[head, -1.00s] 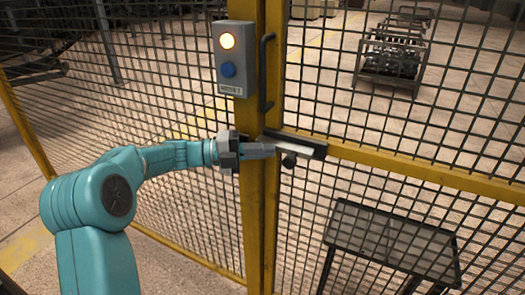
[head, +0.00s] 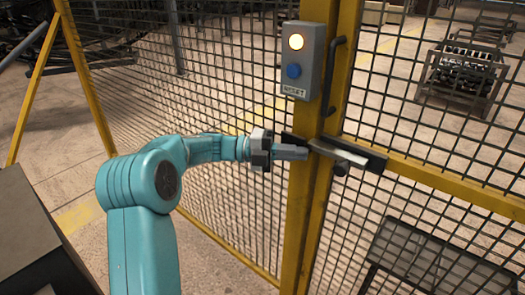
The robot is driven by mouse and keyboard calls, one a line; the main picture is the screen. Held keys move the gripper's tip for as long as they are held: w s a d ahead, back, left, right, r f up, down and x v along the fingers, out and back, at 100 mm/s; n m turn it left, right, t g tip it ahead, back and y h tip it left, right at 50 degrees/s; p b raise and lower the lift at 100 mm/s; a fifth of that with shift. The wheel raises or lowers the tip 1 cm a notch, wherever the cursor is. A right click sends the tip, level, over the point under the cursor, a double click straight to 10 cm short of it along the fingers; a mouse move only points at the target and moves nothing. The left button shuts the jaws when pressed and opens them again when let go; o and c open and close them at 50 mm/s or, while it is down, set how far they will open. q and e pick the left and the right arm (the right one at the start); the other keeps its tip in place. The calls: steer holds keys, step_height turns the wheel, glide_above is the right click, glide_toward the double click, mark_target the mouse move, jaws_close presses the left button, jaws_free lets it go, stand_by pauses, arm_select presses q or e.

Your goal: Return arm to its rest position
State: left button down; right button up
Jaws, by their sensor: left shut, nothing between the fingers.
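My left arm comes in from the left, teal with a grey gripper. My left gripper (head: 304,153) is shut and empty, pointing right in front of the yellow gate post, close to the latch. The latch (head: 345,157) is a dark plate with a light bar and a round dark knob, mounted across the post and the gate rail. I cannot tell whether the fingertips touch the latch bar. A grey control box (head: 297,75) with a lit lamp on top and a blue button sits on the post above the gripper. My right gripper is not in view.
Yellow-framed mesh fencing (head: 225,90) stands behind my arm. A black vertical handle (head: 333,75) is beside the box. A dark slanted stand (head: 415,255) is at the lower right. A dark box (head: 35,235) is at the lower left. A rack of parts (head: 462,80) stands beyond the mesh.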

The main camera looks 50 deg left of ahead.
arm_select(q)
steer(key=v, duration=1.1)
steer(key=shift+s, duration=0.2)
